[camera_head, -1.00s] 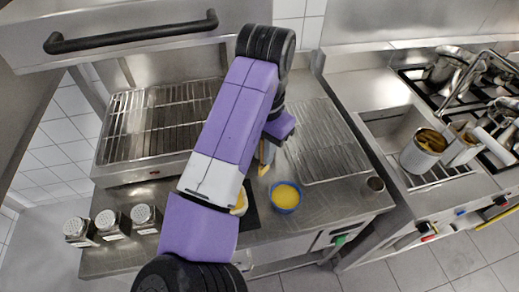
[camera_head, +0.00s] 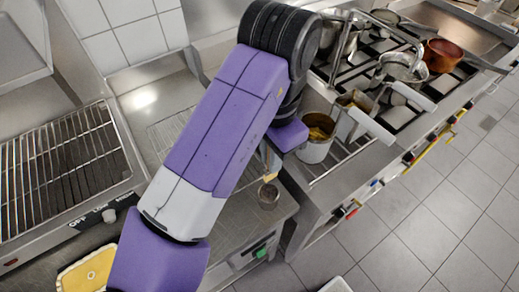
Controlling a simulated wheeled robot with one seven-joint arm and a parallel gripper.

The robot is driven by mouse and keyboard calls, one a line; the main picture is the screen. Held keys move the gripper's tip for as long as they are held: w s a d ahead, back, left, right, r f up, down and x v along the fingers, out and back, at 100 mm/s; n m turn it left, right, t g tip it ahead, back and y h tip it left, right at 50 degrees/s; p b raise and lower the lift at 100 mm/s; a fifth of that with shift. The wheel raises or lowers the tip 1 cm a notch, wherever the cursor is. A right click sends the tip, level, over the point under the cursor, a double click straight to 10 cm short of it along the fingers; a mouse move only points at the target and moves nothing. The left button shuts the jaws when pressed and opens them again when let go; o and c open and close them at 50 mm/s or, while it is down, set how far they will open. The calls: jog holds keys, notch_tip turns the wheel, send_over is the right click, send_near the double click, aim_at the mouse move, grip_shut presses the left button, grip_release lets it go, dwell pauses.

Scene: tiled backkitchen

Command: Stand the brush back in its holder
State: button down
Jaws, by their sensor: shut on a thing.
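My gripper (camera_head: 266,157) is mostly hidden by my purple arm. It is shut on the brush (camera_head: 269,177), of which only a small pale-yellow part shows below the wrist. The likely holder, a small round metal cup (camera_head: 268,198), stands on the steel counter near its front right corner. In the picture the brush is just above the cup, overlapping or close to its rim. I cannot tell whether it is over the cup, inside it or behind it.
A grill rack (camera_head: 60,165) is at the left, with a yellow-filled tray (camera_head: 88,271) below it. The stove (camera_head: 400,75) holds a copper pan (camera_head: 441,54). Tiled floor lies front right.

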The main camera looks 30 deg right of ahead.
notch_tip(320, 180, down, 11)
jog(key=b, duration=0.9)
dwell(0.4)
jog(key=shift+f, duration=0.1)
jog(key=c, duration=1.3)
grip_release()
jog(key=shift+c, duration=0.2)
notch_tip(320, 180, up, 8)
jog(key=shift+f, duration=0.1)
